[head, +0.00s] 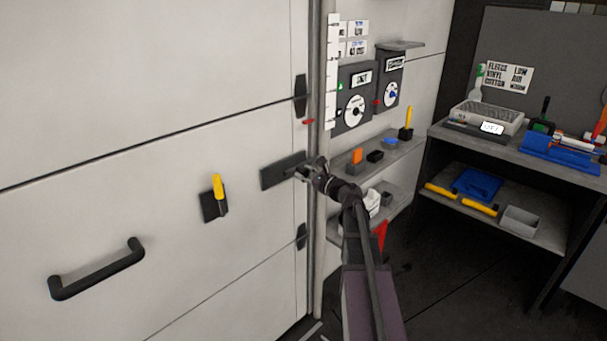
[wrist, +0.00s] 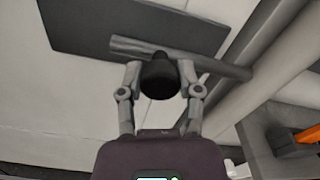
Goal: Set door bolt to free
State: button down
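The door bolt is a grey bar (wrist: 215,65) across a dark plate (head: 270,178) at the right edge of the pale door (head: 130,150). The dark plate also shows in the wrist view (wrist: 85,25). A round black knob (wrist: 160,80) stands out from the bar toward the wrist camera. My gripper (head: 306,173) is at the bolt's right end, by the door frame. In the wrist view my gripper (wrist: 160,68) has one finger on each side of the knob, drawn in close against it. In the head view my gripper hides the knob.
A yellow-handled latch (head: 218,188) and a black pull handle (head: 97,270) are on the door to the left. Right of the frame (head: 317,200) are wall dials (head: 354,110), small shelves (head: 385,150) and a workbench (head: 450,133). The door face around the bolt is clear.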

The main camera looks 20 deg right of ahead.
aim_at(285, 175)
jog(key=shift+s+a, duration=0.3)
jog(key=shift+a, duration=0.55)
jog(key=shift+s+a, duration=0.3)
jog(key=shift+a, duration=0.55)
jog(key=shift+s+a, duration=0.3)
jog(key=shift+a, duration=0.55)
jog(key=shift+c, duration=1.3)
grip_release()
jog(key=shift+a, duration=0.15)
jog(key=shift+s+d, duration=0.1)
jog(key=shift+d, duration=0.1)
jog(key=v, duration=1.1)
jog(key=shift+s, duration=0.4)
jog(key=shift+d, duration=0.1)
